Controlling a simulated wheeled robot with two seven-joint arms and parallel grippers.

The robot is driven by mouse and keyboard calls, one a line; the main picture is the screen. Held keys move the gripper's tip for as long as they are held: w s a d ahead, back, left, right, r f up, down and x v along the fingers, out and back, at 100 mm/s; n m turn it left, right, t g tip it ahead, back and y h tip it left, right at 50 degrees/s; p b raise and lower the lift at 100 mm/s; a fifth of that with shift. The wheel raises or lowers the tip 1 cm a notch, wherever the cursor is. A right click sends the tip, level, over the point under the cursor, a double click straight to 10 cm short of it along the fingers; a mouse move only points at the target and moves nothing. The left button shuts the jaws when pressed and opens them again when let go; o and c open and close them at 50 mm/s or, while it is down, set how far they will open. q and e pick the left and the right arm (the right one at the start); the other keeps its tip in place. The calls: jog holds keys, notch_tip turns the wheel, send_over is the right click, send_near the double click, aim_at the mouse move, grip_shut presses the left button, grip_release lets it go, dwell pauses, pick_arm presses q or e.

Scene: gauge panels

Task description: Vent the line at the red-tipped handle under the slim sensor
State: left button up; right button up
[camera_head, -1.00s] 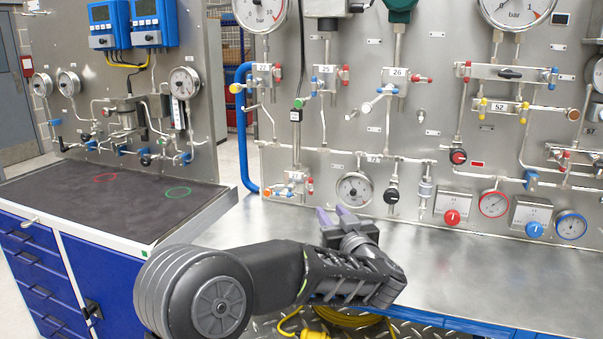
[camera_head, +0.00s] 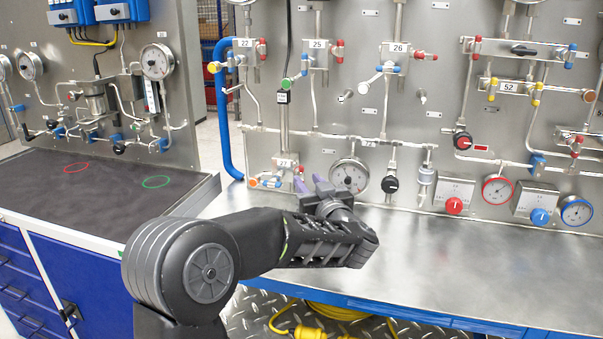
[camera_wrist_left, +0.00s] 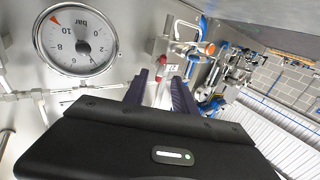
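The slim sensor (camera_head: 283,98) with a black cable stands upright on a thin pipe above the small manifold tagged 27 (camera_head: 286,164). The manifold has a red-tipped handle (camera_head: 301,185) at its right and an orange tip at its left. In the left wrist view the manifold (camera_wrist_left: 173,68) appears turned over, with a red tip (camera_wrist_left: 161,59) and an orange tip. My left gripper (camera_head: 309,183) is open, its purple fingers apart, in front of the panel just below the manifold. In the wrist view its fingers (camera_wrist_left: 159,92) flank the handle's area; no contact can be made out.
A round gauge (camera_head: 349,175) sits right of my left gripper, with a black knob (camera_head: 390,184) beyond it. A blue pipe (camera_head: 224,110) runs at the left of the panel. The steel bench (camera_head: 450,250) is bare. Yellow cable (camera_head: 335,312) lies below.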

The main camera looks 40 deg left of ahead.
aim_at(303, 175)
pick_arm(q)
jog(key=x, duration=0.5)
jog(key=shift+w+a+p, duration=0.15)
jog(key=shift+a+p, duration=0.1)
jog(key=shift+p, duration=0.05)
grip_shut()
